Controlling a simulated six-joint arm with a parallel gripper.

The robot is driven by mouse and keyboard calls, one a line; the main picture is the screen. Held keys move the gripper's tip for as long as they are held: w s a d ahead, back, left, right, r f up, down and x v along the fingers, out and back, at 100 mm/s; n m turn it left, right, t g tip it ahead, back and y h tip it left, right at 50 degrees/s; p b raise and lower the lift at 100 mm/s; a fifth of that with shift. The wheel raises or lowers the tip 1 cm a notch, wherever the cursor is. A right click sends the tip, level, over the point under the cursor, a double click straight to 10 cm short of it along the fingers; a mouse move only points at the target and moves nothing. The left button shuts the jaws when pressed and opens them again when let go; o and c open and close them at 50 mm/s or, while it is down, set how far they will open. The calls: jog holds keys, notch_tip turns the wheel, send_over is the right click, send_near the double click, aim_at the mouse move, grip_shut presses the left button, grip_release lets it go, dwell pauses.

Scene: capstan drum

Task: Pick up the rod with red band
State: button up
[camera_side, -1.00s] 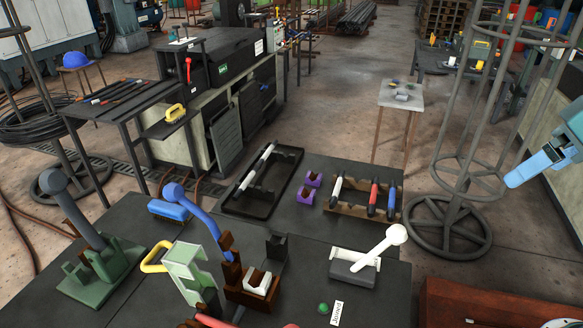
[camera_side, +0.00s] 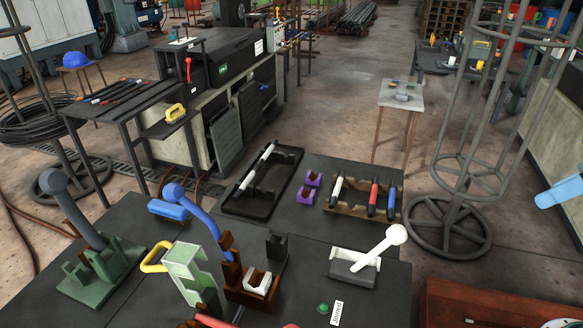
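The rod with the red band (camera_side: 373,196) rests in a brown notched rack (camera_side: 353,212) at the right of the dark table. It lies between a rod with a white band (camera_side: 336,190) on its left and a rod with a blue band (camera_side: 391,201) on its right. My gripper (camera_side: 562,194) shows only in part at the right edge of the picture, light blue and well to the right of the rack. Its fingertips cannot be made out clearly, so I cannot tell whether it is open.
A black tray (camera_side: 229,207) holding a white-banded rod and two purple blocks (camera_side: 304,190) lie left of the rack. A white-handled lever (camera_side: 368,256) stands in front of it. A tall wire-frame stand (camera_side: 449,235) rises between the table and my gripper.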

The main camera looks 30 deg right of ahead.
jog(key=shift+w+r, duration=0.1)
jog(key=m+g, duration=0.6)
jog(key=m, duration=0.3)
send_over(375, 189)
notch_tip(375, 189, down, 14)
jog(key=shift+r, duration=0.15)
notch_tip(375, 189, down, 9)
jog(key=shift+r, duration=0.2)
